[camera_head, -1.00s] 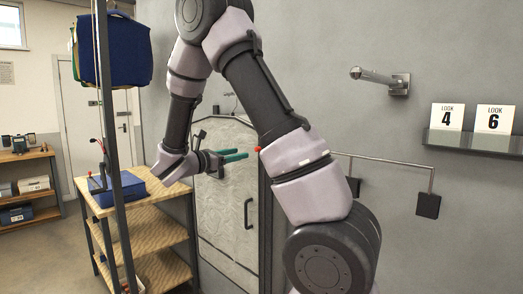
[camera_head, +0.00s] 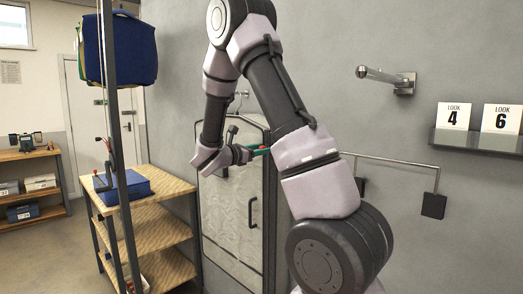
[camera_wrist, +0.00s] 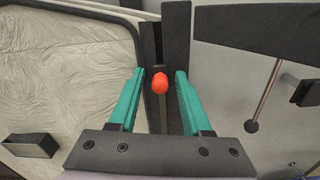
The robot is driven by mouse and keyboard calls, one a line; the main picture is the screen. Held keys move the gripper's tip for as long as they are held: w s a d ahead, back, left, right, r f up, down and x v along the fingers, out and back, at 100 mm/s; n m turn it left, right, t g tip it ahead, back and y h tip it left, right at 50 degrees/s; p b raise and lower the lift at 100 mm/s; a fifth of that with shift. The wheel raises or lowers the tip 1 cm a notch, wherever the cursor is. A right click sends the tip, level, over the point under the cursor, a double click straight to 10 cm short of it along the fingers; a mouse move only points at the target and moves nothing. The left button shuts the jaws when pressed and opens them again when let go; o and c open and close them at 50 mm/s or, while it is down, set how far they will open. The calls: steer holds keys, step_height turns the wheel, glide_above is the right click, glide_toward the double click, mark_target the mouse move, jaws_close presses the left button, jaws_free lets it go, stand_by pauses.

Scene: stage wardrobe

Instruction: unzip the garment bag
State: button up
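The garment bag (camera_head: 228,213) hangs upright on the grey wall, with a pale, wrinkled front panel and dark edging. In the wrist view its panel (camera_wrist: 65,65) fills the left side. A small orange-red pull (camera_wrist: 159,84) sits on a dark vertical strip beside the panel. My gripper (camera_wrist: 159,74) has two green fingers, which are apart. The pull appears between their tips, with a gap on each side. I cannot tell the depth exactly. In the head view my arm hides most of the fingers and the pull.
A black handle (camera_head: 251,213) sticks out from the bag's front. A wooden shelf unit (camera_head: 160,212) with a blue box (camera_head: 125,188) stands to the left, beside a dark post (camera_head: 117,150). A wall rail (camera_head: 395,161) and a metal peg (camera_head: 380,76) are to the right.

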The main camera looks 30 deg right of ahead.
jaws_close()
stand_by(1.2)
